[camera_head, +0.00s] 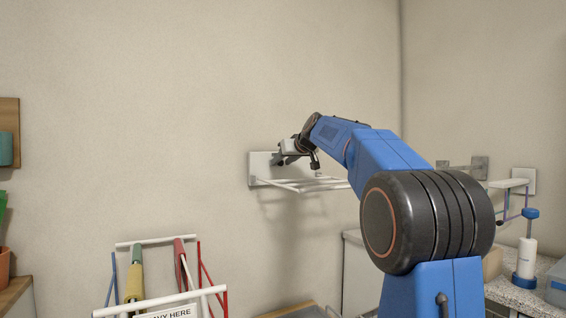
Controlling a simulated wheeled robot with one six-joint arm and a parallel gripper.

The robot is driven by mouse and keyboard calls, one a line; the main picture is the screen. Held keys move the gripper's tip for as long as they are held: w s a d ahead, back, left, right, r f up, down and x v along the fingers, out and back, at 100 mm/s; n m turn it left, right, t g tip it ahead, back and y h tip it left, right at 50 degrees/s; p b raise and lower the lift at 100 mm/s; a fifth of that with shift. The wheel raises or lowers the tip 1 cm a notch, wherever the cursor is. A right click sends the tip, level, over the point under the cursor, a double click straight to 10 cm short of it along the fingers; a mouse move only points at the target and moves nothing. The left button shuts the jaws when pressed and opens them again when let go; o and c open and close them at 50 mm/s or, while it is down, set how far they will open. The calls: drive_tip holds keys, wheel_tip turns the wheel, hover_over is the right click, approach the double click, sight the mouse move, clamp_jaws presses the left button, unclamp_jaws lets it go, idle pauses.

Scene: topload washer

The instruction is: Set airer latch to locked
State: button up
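A white wall airer with a rail frame (303,187) sticks out from a white plate (257,172) on the back wall, left of my arm. My gripper (293,161) is at the airer's wall end, in front of the plate and just above the rails. Its dark fingers are small here and overlap the plate, so I cannot tell whether they are open or shut, or touching anything. I cannot make out the airer latch. It may be hidden by my gripper.
A rack (155,241) with coloured bars and a partly readable label stands at lower left. A second white bracket (522,181) is on the right wall. A blue and white dispenser (526,257) stands on the speckled counter at right. The wall above the airer is bare.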

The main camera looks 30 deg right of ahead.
drive_tip(key=shift+w, duration=0.1)
clamp_jaws()
drive_tip(key=shift+d, duration=0.2)
drive_tip(key=d, duration=0.9)
drive_tip(key=shift+w, duration=0.15)
unclamp_jaws()
drive_tip(key=shift+d, duration=0.15)
